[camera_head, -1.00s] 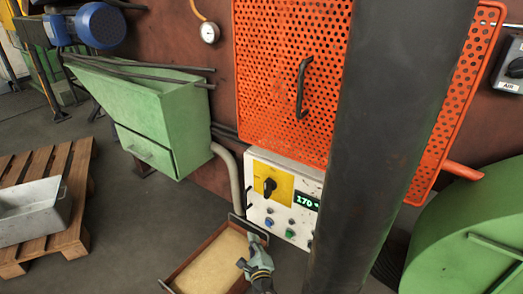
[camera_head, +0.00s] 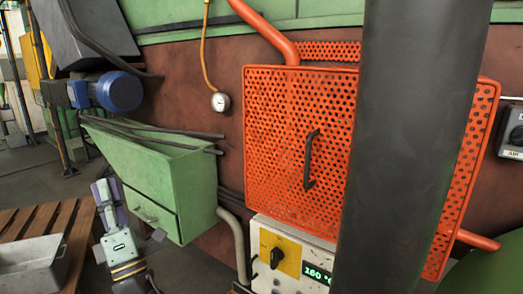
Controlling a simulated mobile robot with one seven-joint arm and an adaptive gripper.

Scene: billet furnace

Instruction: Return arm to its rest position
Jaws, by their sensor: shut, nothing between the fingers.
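My gripper (camera_head: 105,192) is at the lower left, shut and empty, with its end pointing up and away. It stands in front of the left part of the green hopper box (camera_head: 190,190) in the picture. The wrist below it shows an orange band. I cannot tell the exact gap between the gripper and the box. The rest of my arm runs out of the bottom edge.
A wooden pallet (camera_head: 79,235) with a grey metal bin (camera_head: 30,265) is at the lower left. An orange perforated guard (camera_head: 285,150) stands above a control panel (camera_head: 305,252) with a yellow switch plate. A blue motor (camera_head: 118,92) is at the upper left.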

